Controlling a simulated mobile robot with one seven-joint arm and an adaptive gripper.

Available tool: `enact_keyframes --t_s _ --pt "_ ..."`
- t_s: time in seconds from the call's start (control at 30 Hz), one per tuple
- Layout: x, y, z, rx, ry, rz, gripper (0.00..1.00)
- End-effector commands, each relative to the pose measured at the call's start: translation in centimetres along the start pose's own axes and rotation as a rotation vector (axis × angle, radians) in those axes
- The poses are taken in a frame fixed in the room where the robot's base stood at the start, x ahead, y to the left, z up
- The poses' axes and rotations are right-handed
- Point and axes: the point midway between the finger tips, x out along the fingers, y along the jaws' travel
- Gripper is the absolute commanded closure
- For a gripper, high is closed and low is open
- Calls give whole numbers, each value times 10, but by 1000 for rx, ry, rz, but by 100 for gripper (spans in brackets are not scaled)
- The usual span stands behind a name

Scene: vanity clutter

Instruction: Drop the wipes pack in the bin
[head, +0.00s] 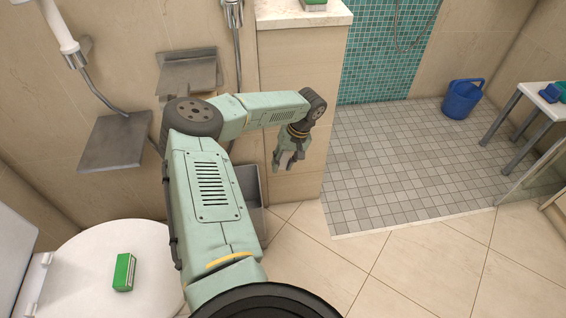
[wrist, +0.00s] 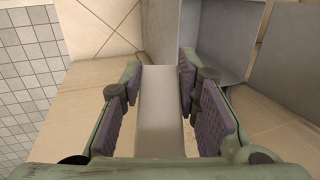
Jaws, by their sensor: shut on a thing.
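My gripper (head: 290,158) points down in front of the tan half wall, its fingers on either side of a plain pale pack (wrist: 160,110). I take this to be the wipes pack; its label does not show. In the head view the pack is small and mostly hidden by the fingers. The bin is a grey open box (head: 250,186) on the floor, left of and below my gripper, partly hidden by my arm. In the wrist view the bin (wrist: 222,72) is at the upper right, beyond the pack. The pack is outside the bin.
A green box (head: 124,272) lies on the white toilet lid (head: 85,250); another green box (head: 314,3) is on the half wall's top. Grey wall plates (head: 115,142) are at left. A blue bucket (head: 462,99) and a bench (head: 543,100) stand right. The tiled floor between is clear.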

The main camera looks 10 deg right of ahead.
Motion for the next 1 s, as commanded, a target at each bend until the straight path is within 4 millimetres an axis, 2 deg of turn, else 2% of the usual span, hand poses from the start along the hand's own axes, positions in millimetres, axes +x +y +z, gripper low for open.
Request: enact_keyframes --t_s 0.27,1.0 --pt "19 -21 0 -3 -1 0 90" --pt "90 -97 0 -3 0 0 90"
